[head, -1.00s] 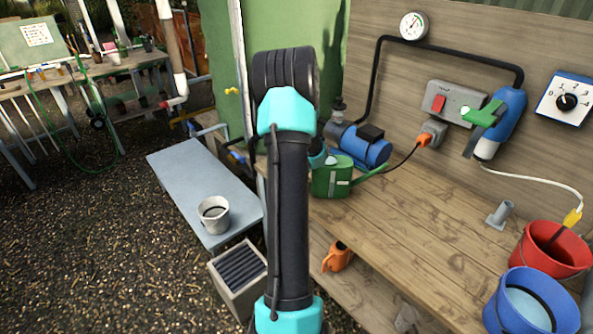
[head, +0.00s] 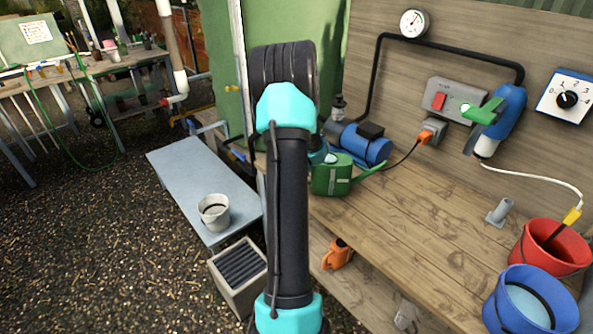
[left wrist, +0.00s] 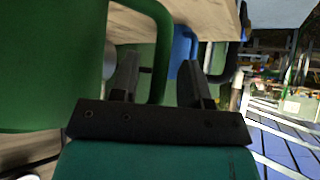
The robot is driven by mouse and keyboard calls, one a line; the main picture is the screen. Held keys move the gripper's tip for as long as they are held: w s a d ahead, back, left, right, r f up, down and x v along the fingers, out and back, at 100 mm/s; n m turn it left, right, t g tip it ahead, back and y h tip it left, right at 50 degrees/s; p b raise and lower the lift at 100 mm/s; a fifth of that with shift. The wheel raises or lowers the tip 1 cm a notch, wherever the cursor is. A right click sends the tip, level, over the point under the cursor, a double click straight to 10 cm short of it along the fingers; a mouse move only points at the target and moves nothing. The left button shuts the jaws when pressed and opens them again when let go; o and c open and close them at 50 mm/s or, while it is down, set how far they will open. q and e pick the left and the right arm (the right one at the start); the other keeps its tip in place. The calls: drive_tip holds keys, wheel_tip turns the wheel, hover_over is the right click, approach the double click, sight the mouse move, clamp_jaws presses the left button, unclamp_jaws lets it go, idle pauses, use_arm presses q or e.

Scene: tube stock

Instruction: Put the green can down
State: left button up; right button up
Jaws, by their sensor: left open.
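The green can (head: 330,176), a watering can with a long spout pointing right, stands upright on the wooden bench, partly behind my left arm in the head view. In the left wrist view its large green body (left wrist: 50,65) fills the left side, and its handle (left wrist: 161,50) loops down towards the fingers. My left gripper (left wrist: 158,85) is open, its two dark fingers on either side of the handle's line; I cannot tell whether either touches it. The fingers are hidden in the head view. My right gripper is in neither view.
A blue pump (head: 362,148) is close behind the can. A grey low table (head: 190,175) with a white pot (head: 214,214) is left.

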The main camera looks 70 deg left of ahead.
use_arm(q)
drive_tip(key=v, duration=1.1)
drive_tip(key=shift+d+r, duration=0.1)
idle(0.4)
